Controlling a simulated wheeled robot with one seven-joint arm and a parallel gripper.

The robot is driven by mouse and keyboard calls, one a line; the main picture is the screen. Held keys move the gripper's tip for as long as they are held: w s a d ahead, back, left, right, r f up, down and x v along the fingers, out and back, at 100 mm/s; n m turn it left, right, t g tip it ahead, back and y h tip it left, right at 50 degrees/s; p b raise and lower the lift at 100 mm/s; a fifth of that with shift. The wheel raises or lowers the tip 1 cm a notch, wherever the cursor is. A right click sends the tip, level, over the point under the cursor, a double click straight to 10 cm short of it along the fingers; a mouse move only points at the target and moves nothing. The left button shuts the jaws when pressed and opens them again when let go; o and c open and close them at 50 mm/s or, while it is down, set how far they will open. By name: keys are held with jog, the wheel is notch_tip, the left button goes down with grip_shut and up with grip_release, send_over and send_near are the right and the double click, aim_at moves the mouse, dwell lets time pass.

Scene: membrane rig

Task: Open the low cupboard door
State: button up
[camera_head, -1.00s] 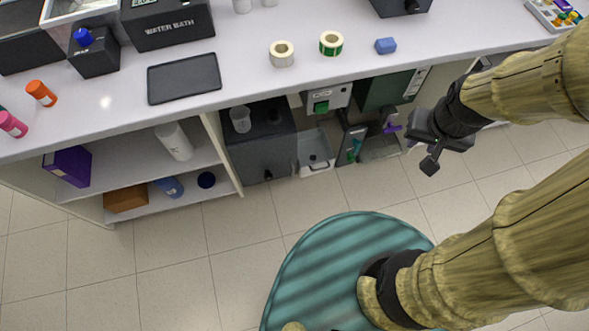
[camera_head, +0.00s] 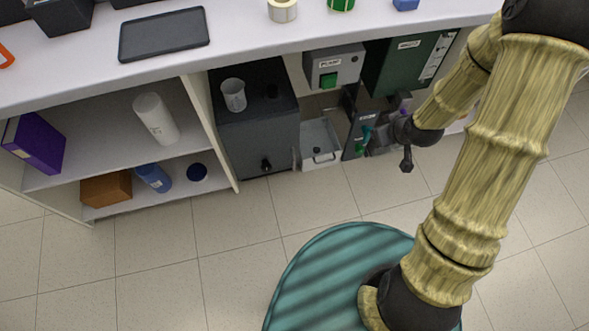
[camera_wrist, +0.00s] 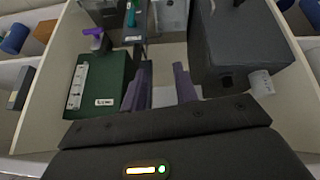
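Under the bench, no panel shows clearly as a low cupboard door. A dark grey box (camera_head: 253,125) has a black knob (camera_head: 266,165) low on its front; I cannot tell whether this front is a door. In the wrist view, the dark grey box (camera_wrist: 240,45) is at the right and a dark green box (camera_wrist: 102,83) at the left. My gripper (camera_wrist: 160,85) is open, with two fingers apart and nothing seen between them. In the head view, my gripper (camera_head: 380,138) is low by the bench opening, right of a dark upright panel (camera_head: 358,130), partly hidden by my wrist.
A beaker (camera_head: 233,95) stands on the dark grey box. Open shelves (camera_head: 110,175) are at the left. The tiled floor (camera_head: 230,235) in front is clear.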

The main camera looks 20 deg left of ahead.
aim_at(294, 161)
jog(key=s+a+f+t+y+b, duration=0.2)
jog(key=a+f+b, duration=0.3)
jog(key=f+b, duration=0.5)
jog(key=s+a+f+t+y+b, duration=0.1)
jog(key=a+f+t+y+b, duration=0.2)
jog(key=f+b, duration=0.7)
jog(key=s+a+f+t+y+b, duration=0.2)
jog(key=a+f+y+b, duration=0.2)
jog(key=f, duration=2)
jog(key=a+b, duration=0.3)
jog(key=b, duration=0.3)
jog(key=shift+s+f+n, duration=0.2)
jog(key=shift+s+n, duration=0.15)
jog(key=shift+n, duration=0.05)
jog(key=shift+a, duration=0.1)
jog(key=b+x, duration=0.2)
jog(key=x, duration=0.3)
jog(key=b+x, duration=0.3)
jog(key=x, duration=0.3)
jog(key=b+x, duration=0.3)
jog(key=x, duration=0.3)
jog(key=shift+w+a+r, duration=0.1)
jog(key=shift+w+r, duration=0.1)
jog(key=shift+r, duration=0.1)
